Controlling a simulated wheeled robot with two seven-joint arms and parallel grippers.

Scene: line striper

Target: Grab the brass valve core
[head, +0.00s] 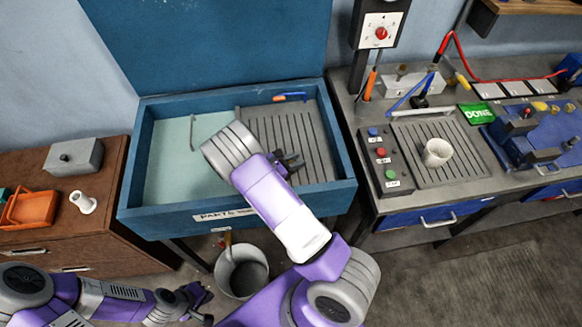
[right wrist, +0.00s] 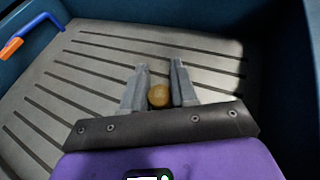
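The brass valve core (right wrist: 158,96) shows in the right wrist view as a small round brass-coloured piece between the two grey fingers of my right gripper (right wrist: 160,76). The fingers are close together and the piece fills nearly all the gap, so the gripper looks shut on it. In the head view my right gripper (head: 290,163) is low over the ribbed right part of the blue parts bin (head: 130,190); the brass piece is hidden there. My left gripper (head: 203,304) is at the lower left, fingers apart and empty, away from the bin.
A blue-and-orange tool (head: 290,97) lies at the bin's back. A grey bucket (head: 241,272) stands below the bin. An orange tray (head: 31,208) sits left.

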